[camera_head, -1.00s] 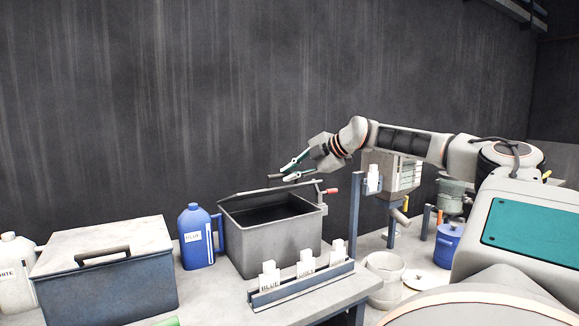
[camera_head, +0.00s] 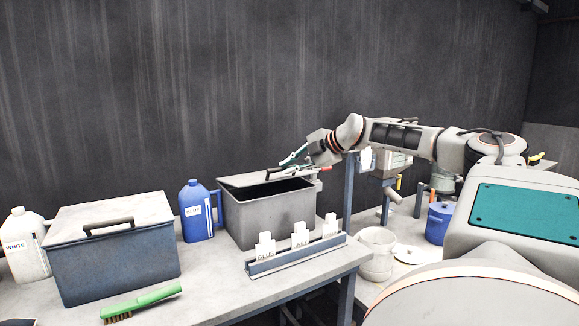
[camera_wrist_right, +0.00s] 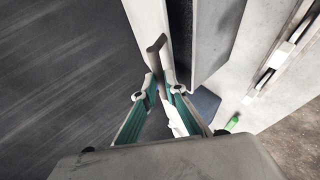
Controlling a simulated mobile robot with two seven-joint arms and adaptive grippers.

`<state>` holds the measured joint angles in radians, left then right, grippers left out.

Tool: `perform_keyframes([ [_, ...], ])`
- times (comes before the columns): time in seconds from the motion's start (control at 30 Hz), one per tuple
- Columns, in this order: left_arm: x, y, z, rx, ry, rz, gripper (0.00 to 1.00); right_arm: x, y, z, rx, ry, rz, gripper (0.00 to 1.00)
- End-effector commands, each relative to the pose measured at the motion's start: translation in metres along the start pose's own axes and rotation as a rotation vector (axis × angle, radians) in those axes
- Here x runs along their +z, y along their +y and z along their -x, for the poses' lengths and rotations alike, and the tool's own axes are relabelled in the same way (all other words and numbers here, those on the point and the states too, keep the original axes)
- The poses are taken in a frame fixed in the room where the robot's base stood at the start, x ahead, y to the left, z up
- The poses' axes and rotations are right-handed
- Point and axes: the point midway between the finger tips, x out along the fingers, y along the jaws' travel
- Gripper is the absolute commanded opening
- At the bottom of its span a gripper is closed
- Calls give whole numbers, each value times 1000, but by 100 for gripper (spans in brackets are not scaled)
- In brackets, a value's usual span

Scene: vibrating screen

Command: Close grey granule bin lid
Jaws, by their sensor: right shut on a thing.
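My right gripper (camera_head: 280,170) is shut on the lid's dark handle, above the bin's back part. In the right wrist view the fingertips (camera_wrist_right: 161,78) close around the dark handle (camera_wrist_right: 155,52), beside the pale lid (camera_wrist_right: 146,18); the bin wall (camera_wrist_right: 222,35) is to the right. My left gripper is not in view.
A blue jug (camera_head: 195,215) stands close left of the bin. A blue-grey box with a handle (camera_head: 115,265) and a white jug (camera_head: 24,245) are farther left. A rack of labelled tags (camera_head: 297,255) lies in front. A green brush (camera_head: 142,302) lies near the front edge.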

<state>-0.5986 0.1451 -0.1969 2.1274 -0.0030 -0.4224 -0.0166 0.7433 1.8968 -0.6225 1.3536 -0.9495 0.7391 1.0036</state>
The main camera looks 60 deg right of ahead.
Motion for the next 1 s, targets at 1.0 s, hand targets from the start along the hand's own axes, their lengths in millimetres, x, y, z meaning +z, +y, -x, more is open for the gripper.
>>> perform_keyframes([
  [1.0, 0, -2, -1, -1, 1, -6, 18, 1, 2, 71, 4, -4, 1, 28],
])
